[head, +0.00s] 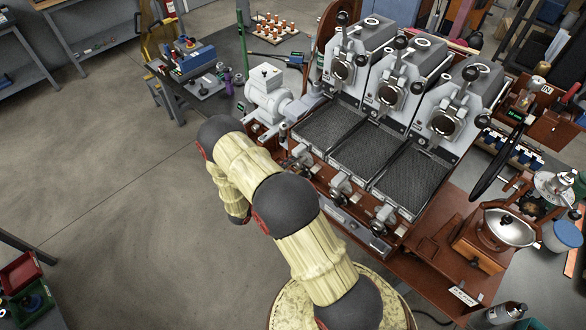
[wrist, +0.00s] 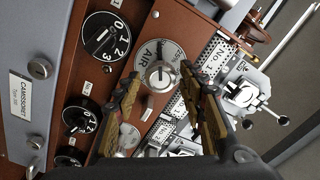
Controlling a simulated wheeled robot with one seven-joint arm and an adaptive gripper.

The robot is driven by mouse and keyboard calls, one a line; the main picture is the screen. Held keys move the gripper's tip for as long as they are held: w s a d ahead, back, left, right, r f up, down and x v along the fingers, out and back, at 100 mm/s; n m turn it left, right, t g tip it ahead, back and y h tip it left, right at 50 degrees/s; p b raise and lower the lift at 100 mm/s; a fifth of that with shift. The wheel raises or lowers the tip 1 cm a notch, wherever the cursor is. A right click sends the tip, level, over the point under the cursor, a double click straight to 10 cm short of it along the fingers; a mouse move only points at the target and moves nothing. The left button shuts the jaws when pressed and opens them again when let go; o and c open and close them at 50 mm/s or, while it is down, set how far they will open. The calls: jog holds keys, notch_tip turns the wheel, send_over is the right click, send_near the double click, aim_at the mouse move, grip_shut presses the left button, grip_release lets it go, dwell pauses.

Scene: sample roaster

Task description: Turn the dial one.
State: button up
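In the wrist view, my gripper (wrist: 161,74) is open, with its two fingers on either side of a silver knob (wrist: 158,76) on a round white dial plate marked AIR. I see gaps between the fingers and the knob; contact cannot be made out. A black numbered dial (wrist: 105,36) showing 0, 1, 2 and 3 sits at the upper left. Two more black dials (wrist: 80,118) (wrist: 68,160) lie below it. In the head view, my arm hides the gripper and dials are too small to read.
The roaster (head: 335,130) has three grey units and dark mesh trays above a brown front. A white motor (head: 265,85) stands at its left end. In the wrist view, silver levers (wrist: 248,97) stick out right of the fingers. Open floor (head: 110,190) lies left.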

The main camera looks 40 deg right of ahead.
jog(key=shift+o, duration=0.5)
jog(key=shift+a, duration=0.1)
jog(key=s+a, duration=0.1)
jog(key=a, duration=1)
jog(key=shift+a, duration=0.4)
